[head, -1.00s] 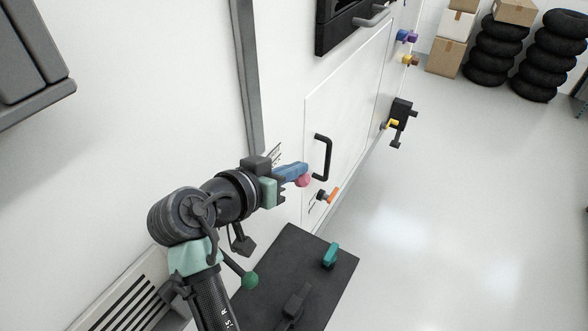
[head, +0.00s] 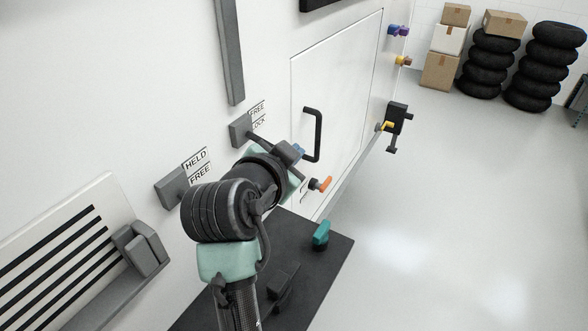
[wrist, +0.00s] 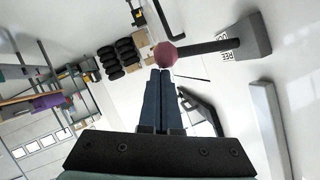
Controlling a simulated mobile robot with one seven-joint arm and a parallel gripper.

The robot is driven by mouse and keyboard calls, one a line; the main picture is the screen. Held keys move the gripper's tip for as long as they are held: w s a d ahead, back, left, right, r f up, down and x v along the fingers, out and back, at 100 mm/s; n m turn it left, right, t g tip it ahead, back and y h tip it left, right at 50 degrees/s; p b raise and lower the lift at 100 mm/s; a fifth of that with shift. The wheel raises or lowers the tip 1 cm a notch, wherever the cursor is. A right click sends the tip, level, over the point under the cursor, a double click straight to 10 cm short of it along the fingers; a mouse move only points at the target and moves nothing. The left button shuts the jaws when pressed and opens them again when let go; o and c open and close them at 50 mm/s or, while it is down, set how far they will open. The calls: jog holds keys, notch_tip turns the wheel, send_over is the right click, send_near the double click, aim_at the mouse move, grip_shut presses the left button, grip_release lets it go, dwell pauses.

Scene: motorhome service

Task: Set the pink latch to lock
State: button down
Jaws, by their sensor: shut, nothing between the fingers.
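The pink latch has a pink knob (wrist: 165,54) on a dark lever that runs to a grey block on the wall (wrist: 250,38). In the head view the grey block (head: 240,132) sits beside a FREE/LOCK label (head: 258,115), FREE above LOCK. The lever points right and slightly down, below the label; its knob is hidden there by my arm. My gripper (wrist: 160,72) has blue fingers, shut and empty, with the tips right by the knob; I cannot tell if they touch it. In the head view only a bit of blue finger (head: 298,150) shows.
A black door handle (head: 313,135) and an orange latch (head: 321,184) are close to the right. A HELD/FREE block (head: 172,187) is to the left. The floor on the right is clear.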

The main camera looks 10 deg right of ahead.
jog(key=f+b, duration=0.1)
jog(key=f+m+t+b, duration=0.1)
jog(key=b, duration=0.1)
jog(key=f+m+b, duration=0.1)
jog(key=shift+w+a+f+y+b, duration=0.1)
jog(key=shift+w+f+y+b, duration=0.15)
jog(key=shift+y+b, duration=0.15)
jog(key=shift+s+r, duration=0.15)
dwell(0.4)
